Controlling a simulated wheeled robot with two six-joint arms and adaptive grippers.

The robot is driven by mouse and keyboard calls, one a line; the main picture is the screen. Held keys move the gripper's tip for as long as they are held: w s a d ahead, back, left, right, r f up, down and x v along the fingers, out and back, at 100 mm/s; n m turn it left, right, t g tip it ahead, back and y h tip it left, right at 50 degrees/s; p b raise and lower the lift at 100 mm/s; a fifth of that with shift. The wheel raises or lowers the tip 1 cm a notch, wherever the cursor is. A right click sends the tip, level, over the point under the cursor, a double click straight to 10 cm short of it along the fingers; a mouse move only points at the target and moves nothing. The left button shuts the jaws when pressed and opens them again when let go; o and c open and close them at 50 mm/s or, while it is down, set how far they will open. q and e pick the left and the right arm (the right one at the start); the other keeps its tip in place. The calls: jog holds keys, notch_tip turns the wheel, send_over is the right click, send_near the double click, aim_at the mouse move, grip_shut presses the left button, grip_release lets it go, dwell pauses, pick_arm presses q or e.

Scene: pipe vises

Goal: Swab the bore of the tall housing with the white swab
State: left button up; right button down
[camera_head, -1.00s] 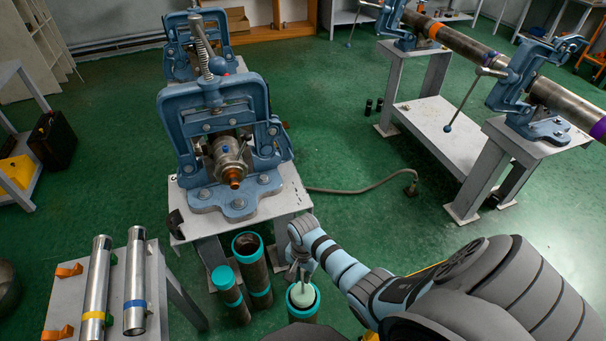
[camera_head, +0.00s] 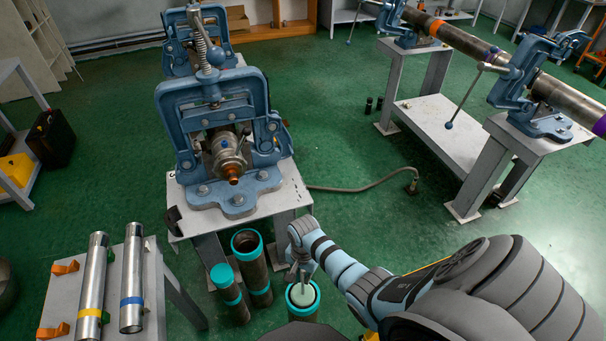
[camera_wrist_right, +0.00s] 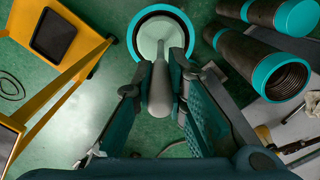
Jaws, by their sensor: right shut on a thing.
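My right gripper (camera_head: 299,270) is shut on the grey handle of the swab (camera_wrist_right: 160,88), above a dark, teal-rimmed cylindrical housing (camera_head: 316,304). The swab's pale round head (camera_head: 303,293) lies within the outline of that housing's open mouth. In the right wrist view the head shows inside the teal rim (camera_wrist_right: 188,22) with a dark gap beside it. I cannot tell how deep the head sits. The fingers (camera_wrist_right: 167,82) are on both sides of the handle. The lower part of the housing is cut off by the frame edge. My left gripper is not in view.
A teal-rimmed open tube (camera_head: 257,285) and a teal-capped tube (camera_head: 236,300) stand close left of the housing. A blue vise (camera_head: 213,150) on a grey stand is behind them. Two metal pipes lie on a bench (camera_head: 154,290) at left.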

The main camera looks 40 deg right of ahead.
jog(key=shift+f+b, duration=1.05)
jog(key=shift+f, duration=0.45)
jog(key=shift+r, duration=0.1)
jog(key=n+p, duration=0.1)
jog(key=r+n+p, duration=0.1)
jog(key=shift+r+n, duration=0.3)
jog(key=shift+n, duration=0.1)
jog(key=shift+r+n+p, duration=0.35)
jog(key=shift+n+p, duration=0.25)
jog(key=shift+n, duration=0.3)
jog(key=shift+f, duration=0.1)
jog(key=m, duration=0.2)
jog(key=f+m, duration=0.1)
jog(key=m, duration=0.3)
jog(key=f+m, duration=0.1)
jog(key=m, duration=0.2)
jog(key=shift+f, duration=0.15)
jog(key=shift+p, duration=0.3)
